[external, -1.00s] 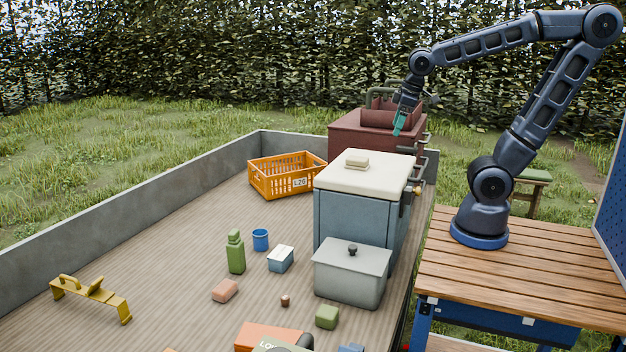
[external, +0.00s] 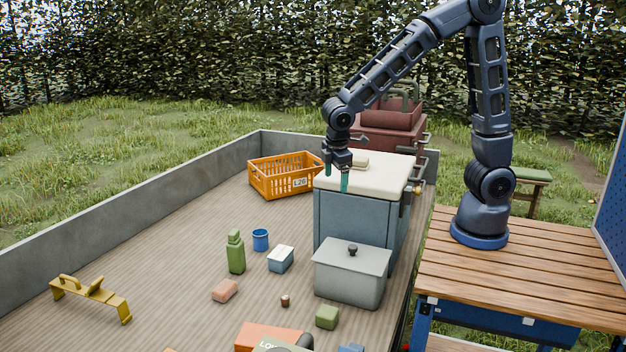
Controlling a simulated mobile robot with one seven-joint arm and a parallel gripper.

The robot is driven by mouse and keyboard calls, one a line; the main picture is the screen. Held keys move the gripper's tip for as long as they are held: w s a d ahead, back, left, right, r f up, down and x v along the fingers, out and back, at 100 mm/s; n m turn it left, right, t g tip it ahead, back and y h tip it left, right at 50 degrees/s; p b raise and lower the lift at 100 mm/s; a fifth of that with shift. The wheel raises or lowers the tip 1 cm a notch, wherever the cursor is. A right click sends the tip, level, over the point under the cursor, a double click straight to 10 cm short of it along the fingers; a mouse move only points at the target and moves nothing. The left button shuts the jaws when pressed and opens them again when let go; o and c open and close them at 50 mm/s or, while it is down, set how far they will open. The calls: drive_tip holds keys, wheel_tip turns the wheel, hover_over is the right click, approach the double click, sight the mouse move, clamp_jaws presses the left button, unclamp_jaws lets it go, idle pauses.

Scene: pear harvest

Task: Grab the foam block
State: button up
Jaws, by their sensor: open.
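Several small blocks could be the foam block, and I cannot tell its material for sure. A cream block (external: 357,162) lies on the white lid of the blue-grey cooler (external: 352,222). A salmon block (external: 225,291) lies on the trailer bed, and a green block (external: 327,316) lies in front of the grey lidded pot (external: 351,275). My gripper (external: 337,177) is open and empty, pointing down with teal fingertips. It shows over the left part of the cooler lid, just left of the cream block and partly in front of it. Whether it touches the lid is unclear.
An orange crate (external: 286,175) stands left of the cooler. A green bottle (external: 236,252), blue cup (external: 260,240) and small blue-white box (external: 281,259) stand on the bed. A red chest (external: 385,137) is behind. A yellow bracket (external: 92,294) lies at left amid free bed.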

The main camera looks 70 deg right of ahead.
drive_tip(key=w+a+f+n+h, duration=0.1)
drive_tip(key=a+f+n, duration=0.3)
drive_tip(key=a+f, duration=0.9)
drive_tip(key=s+a+f+n, duration=0.1)
drive_tip(key=a+f, duration=0.1)
drive_tip(key=f, duration=0.5)
drive_tip(key=s+a+f+n+h, duration=0.1)
drive_tip(key=s+f, duration=0.1)
drive_tip(key=f, duration=0.6)
drive_tip(key=s+a+f+n, duration=0.1)
drive_tip(key=a+f+n, duration=0.1)
drive_tip(key=f, duration=0.6)
drive_tip(key=shift+s+a+g+h, duration=0.3)
drive_tip(key=shift+s+g, duration=0.05)
drive_tip(key=shift+g, duration=0.05)
drive_tip(key=shift+s+x, duration=0.2)
drive_tip(key=shift+x, duration=2.4)
drive_tip(key=shift+d+r, duration=0.15)
drive_tip(key=shift+d, duration=0.05)
drive_tip(key=shift+c, duration=0.2)
drive_tip(key=c, duration=1)
